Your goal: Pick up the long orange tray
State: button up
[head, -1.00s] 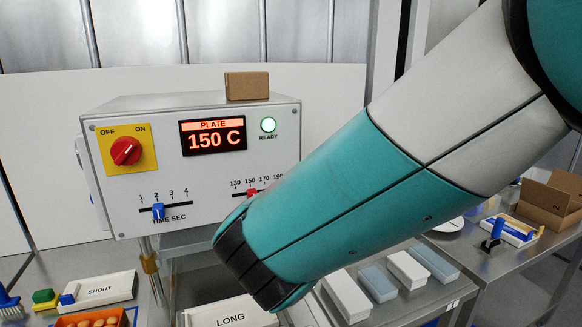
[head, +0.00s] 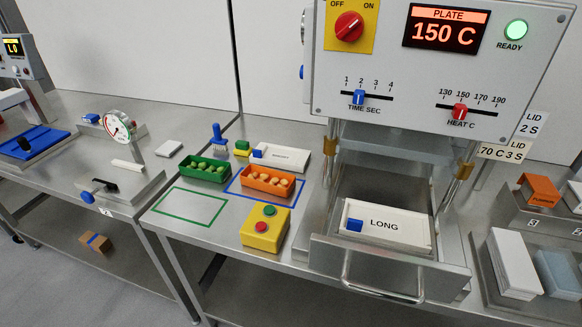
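The long orange tray (head: 262,193) rests on the steel bench left of the heating machine, within a blue outline marked on the bench (head: 236,194). It holds several pale round pieces. My gripper and arm are out of view, so nothing shows whether the gripper is open or shut.
A green tray (head: 203,175) with green pieces stands close left of the orange one. A yellow button box (head: 254,237) stands in front. A white SHORT block (head: 290,158) lies behind. The machine's drawer (head: 390,262) with the LONG block (head: 405,236) is at right. The green outline (head: 173,219) is empty.

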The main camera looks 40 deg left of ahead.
aim_at(270, 181)
jog(key=u, duration=1.55)
jog(key=k, duration=0.65)
jog(key=u, duration=0.5)
jog(key=i, duration=0.55)
jog(key=u, duration=0.65)
jog(key=i, duration=1.35)
jog(key=z, duration=1)
jog(key=i, duration=0.35)
jog(key=z, duration=0.45)
